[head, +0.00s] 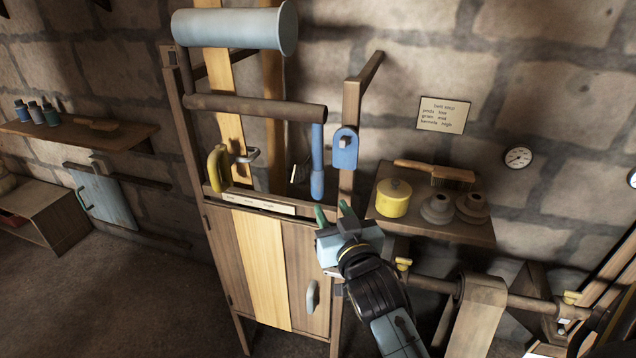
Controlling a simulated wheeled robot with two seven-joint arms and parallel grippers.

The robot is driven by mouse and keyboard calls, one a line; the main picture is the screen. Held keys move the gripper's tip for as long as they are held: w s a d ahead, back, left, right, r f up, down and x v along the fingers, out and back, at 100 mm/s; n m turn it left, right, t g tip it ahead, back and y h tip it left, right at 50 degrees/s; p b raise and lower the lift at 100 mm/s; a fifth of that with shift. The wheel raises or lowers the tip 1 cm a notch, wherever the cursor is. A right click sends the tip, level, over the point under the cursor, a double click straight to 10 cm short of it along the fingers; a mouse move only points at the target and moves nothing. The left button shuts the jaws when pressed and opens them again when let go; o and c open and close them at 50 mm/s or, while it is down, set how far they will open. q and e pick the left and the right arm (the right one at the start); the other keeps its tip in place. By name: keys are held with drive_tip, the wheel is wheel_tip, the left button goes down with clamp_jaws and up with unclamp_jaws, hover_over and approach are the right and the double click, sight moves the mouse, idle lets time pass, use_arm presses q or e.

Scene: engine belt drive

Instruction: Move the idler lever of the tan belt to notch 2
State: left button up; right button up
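A tan belt (232,128) runs vertically from the grey drum (235,28) down behind the brown roller (255,105) of a wooden frame. A blue lever (317,165) hangs almost straight down from the roller's right end. I cannot tell for certain that it is the tan belt's idler lever. A pale labelled strip (258,202) lies along the frame below; its writing and any notches are too small to make out. My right gripper (334,211) has its green fingertips apart and empty, just below the blue lever's lower end. My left gripper is out of view.
A blue bracket (345,148) is on the right post. A shelf (470,234) at right holds a yellow pot (394,198), a brush (437,172) and grey pieces. A yellow curved piece (216,168) and grey handle (247,156) are left of the lever. Below is a wooden cabinet (226,258).

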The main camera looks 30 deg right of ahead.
sight(320, 188)
drive_tip(key=x, duration=1)
drive_tip(key=shift+w+f, duration=0.1)
drive_tip(key=shift+w, duration=0.2)
clamp_jaws()
